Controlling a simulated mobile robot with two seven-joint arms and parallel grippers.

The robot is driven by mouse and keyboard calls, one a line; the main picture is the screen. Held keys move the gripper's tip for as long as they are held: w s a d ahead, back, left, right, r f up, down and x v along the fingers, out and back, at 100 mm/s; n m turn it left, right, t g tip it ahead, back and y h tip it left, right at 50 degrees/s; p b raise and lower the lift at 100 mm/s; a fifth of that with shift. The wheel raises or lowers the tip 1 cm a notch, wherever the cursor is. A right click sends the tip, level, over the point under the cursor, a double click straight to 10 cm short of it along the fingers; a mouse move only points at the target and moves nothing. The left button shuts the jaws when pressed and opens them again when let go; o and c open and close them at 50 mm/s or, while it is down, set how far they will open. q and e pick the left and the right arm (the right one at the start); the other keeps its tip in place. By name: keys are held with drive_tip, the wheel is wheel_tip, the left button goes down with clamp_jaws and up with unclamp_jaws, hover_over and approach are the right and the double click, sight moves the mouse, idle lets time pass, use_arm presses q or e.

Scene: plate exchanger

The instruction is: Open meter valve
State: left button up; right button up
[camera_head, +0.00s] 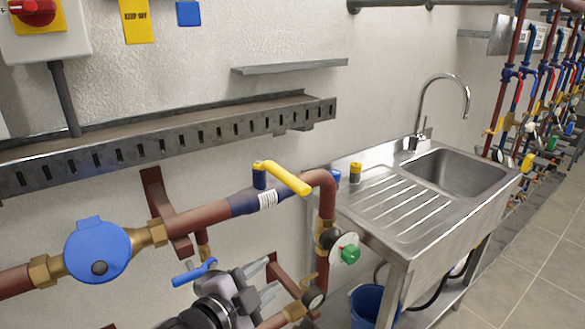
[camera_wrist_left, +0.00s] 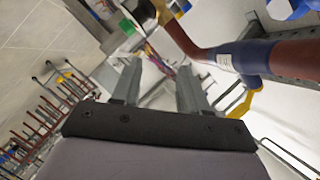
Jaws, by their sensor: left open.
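The round blue meter (camera_head: 97,250) sits on a reddish-brown pipe with brass fittings. To its right, the same pipe carries a valve with a yellow lever handle (camera_head: 283,178) on a blue section; the handle also shows in the wrist view (camera_wrist_left: 244,103). A smaller blue lever (camera_head: 194,272) sits below the pipe. I cannot tell for certain which lever is the meter valve's. My left gripper (camera_head: 274,278) is open and empty, below the pipe and right of the blue lever. Its fingers (camera_wrist_left: 157,72) point away in the wrist view, apart from the yellow handle.
A vertical pipe with a gauge and green knob (camera_head: 349,254) stands close to the gripper's right. A steel sink unit (camera_head: 398,225) is beyond it, with a blue bucket (camera_head: 372,304) below. A slotted metal tray (camera_head: 160,138) runs along the wall above the pipe.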

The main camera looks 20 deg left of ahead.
sight(293, 174)
use_arm(q)
drive_tip(key=r+m+t, duration=0.1)
drive_tip(key=r+m, duration=0.1)
drive_tip(key=r, duration=0.3)
drive_tip(key=w+r+m, duration=0.1)
drive_tip(key=r+m, duration=0.1)
drive_tip(key=r, duration=0.4)
drive_tip(key=w+r+m+t+h+p, duration=0.1)
drive_tip(key=r+m, duration=0.2)
drive_tip(key=r, duration=0.2)
drive_tip(key=shift+w+d+r+t, duration=0.1)
drive_tip(key=shift+d+r+t, duration=0.2)
drive_tip(key=shift+d, duration=0.05)
drive_tip(key=shift+w+r, duration=0.15)
drive_tip(key=shift+r, duration=0.05)
drive_tip(key=shift+w+d+m, duration=0.15)
drive_tip(key=shift+w+m, duration=0.1)
drive_tip(key=shift+m, duration=0.05)
drive_tip(key=shift+p+x, duration=0.6)
drive_tip(key=shift+x, duration=2.8)
drive_tip(key=shift+f, duration=0.1)
clamp_jaws()
